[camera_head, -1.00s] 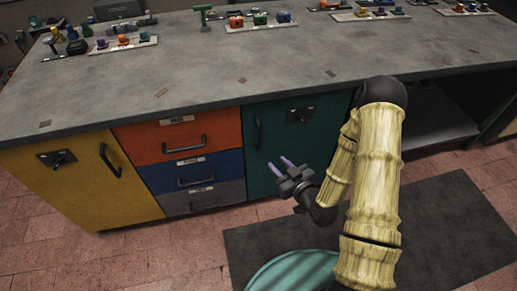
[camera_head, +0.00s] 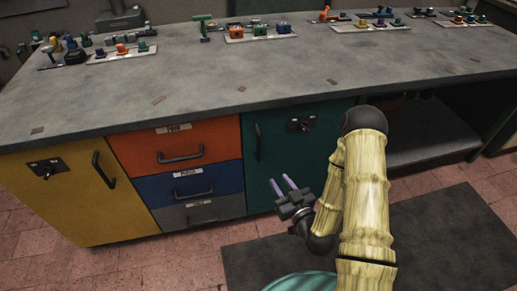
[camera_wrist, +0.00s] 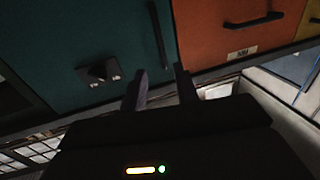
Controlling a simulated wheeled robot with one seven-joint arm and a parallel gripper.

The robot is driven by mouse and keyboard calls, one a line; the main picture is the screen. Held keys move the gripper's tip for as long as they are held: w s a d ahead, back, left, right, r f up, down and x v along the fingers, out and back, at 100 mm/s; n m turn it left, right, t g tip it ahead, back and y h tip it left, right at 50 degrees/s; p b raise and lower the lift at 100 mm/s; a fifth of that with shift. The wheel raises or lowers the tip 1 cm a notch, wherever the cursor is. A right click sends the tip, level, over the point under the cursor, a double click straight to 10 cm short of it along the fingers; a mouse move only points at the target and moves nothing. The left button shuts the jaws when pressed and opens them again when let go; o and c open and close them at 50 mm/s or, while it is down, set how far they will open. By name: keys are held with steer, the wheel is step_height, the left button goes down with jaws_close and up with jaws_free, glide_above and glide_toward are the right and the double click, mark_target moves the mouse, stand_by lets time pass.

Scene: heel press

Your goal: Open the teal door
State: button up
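The teal door (camera_head: 290,150) is shut in the bench front, right of the drawers. It has a dark vertical handle (camera_head: 257,142) near its left edge and a dark latch (camera_head: 302,124) near its top. My gripper (camera_head: 284,184) is in front of the door's lower part, below and right of the handle, with its two purple fingers apart and empty. In the wrist view the teal door (camera_wrist: 90,45) fills the left, with the handle (camera_wrist: 159,35) beyond my gripper (camera_wrist: 160,78) and the latch (camera_wrist: 98,72) to the left. The fingers do not touch the handle.
Orange (camera_head: 180,146), blue (camera_head: 188,184) and grey (camera_head: 202,213) drawers stand left of the door. A yellow door (camera_head: 80,195) is further left. The worktop (camera_head: 220,85) holds trays of small parts. An open bay (camera_head: 420,130) is at the right. A dark mat (camera_head: 430,235) lies on the floor.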

mark_target(259, 148)
steer(key=b+x, duration=0.4)
steer(key=b, duration=0.5)
steer(key=shift+w+a+r, duration=0.1)
steer(key=shift+w, duration=0.25)
steer(key=shift+w+a+b, duration=0.1)
steer(key=shift+b, duration=0.3)
steer(key=p+x, duration=0.1)
steer(key=x, duration=0.3)
steer(key=p+x, duration=0.1)
steer(key=x, duration=0.2)
steer(key=p+x, duration=0.1)
steer(key=x, duration=0.3)
steer(key=shift+w+a+r, duration=0.1)
steer(key=shift+w+r, duration=0.15)
steer(key=shift+w, duration=0.1)
jaws_close()
